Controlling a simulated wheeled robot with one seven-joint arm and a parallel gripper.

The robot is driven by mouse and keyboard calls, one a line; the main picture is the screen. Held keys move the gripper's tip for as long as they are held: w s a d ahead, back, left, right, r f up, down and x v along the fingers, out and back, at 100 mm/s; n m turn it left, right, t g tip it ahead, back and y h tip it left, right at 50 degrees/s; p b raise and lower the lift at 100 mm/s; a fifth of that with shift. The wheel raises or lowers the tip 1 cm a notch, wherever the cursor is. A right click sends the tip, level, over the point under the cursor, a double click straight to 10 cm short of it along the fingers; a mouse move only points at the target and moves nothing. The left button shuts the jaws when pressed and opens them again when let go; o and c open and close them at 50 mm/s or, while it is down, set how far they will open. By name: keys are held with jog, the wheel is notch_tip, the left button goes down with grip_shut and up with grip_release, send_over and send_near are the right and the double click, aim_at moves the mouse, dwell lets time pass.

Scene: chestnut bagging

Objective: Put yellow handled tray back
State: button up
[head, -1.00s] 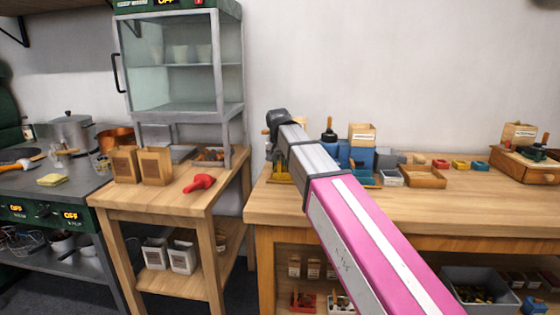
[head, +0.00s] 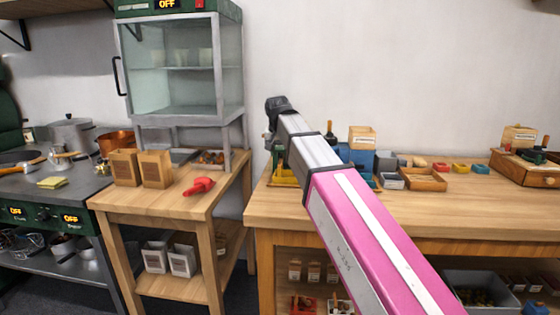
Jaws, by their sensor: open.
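My pink and grey arm reaches from the lower right to the back left of the right wooden table. My gripper (head: 272,132) is the dark end of it, small in the head view, open and above the table's back left corner. A yellow object (head: 284,178) stands on the table just below my gripper. It may be the yellow handled tray, but the arm hides part of it and its shape and handle are not clear. I see nothing held in the jaws.
Blue and grey bins (head: 388,161) and a wooden tray (head: 424,180) stand to the right of the arm. A glass cabinet (head: 180,70) stands over the left table, with a red scoop (head: 199,186) in front. The right table's front (head: 285,207) is clear.

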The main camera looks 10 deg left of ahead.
jog(key=v, duration=0.6)
jog(key=shift+r, duration=0.1)
